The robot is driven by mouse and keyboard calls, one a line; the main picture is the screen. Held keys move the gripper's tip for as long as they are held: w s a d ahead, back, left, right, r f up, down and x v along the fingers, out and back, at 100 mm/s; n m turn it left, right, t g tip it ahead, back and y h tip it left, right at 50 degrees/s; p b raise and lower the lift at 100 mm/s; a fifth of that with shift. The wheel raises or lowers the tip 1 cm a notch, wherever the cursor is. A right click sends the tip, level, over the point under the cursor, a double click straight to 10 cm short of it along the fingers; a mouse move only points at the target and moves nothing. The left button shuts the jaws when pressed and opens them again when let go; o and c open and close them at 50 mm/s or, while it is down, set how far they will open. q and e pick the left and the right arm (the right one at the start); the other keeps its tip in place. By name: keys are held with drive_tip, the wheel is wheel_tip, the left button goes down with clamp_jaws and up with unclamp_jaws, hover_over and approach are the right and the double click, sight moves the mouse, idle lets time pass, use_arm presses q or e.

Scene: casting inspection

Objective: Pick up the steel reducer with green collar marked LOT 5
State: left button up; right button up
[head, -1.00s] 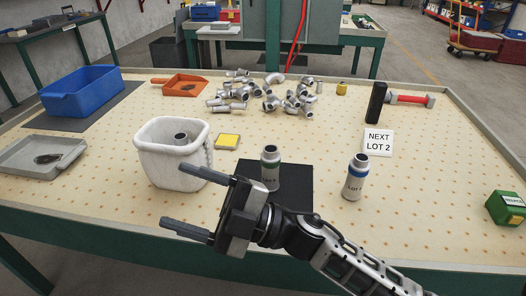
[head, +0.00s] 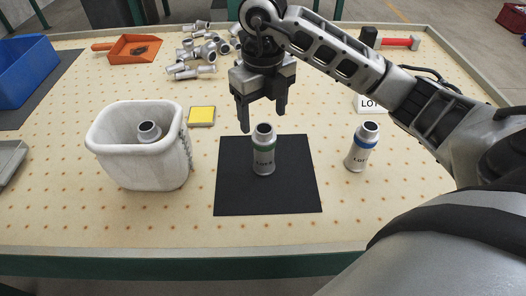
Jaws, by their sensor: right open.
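The steel reducer with the green collar (head: 263,158) stands upright on a black square mat (head: 240,198). Its label begins with LOT, but the number is too small to read surely. My right gripper (head: 263,122) is open and empty, fingers pointing down. In the picture its fingertips are just above and behind the reducer's top, apart from it as far as I can tell. Another steel reducer with a blue collar (head: 361,150), also marked LOT, stands upright to the right on the table. My left gripper is not in view.
A white bin (head: 150,172) with a steel fitting inside stands at left. A yellow pad (head: 202,116), an orange dustpan (head: 130,50), a pile of fittings (head: 195,62) and a red-handled hammer (head: 398,42) lie behind. A sign (head: 370,103) is partly hidden by my arm.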

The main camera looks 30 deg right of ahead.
sight(263, 129)
wheel_tip(263, 129, down, 5)
drive_tip(key=shift+d+f+p, duration=0.2)
drive_tip(key=shift+f+p, duration=0.25)
drive_tip(key=shift+f, duration=1.9)
drive_tip(key=c, duration=1.3)
drive_tip(key=shift+r, duration=0.1)
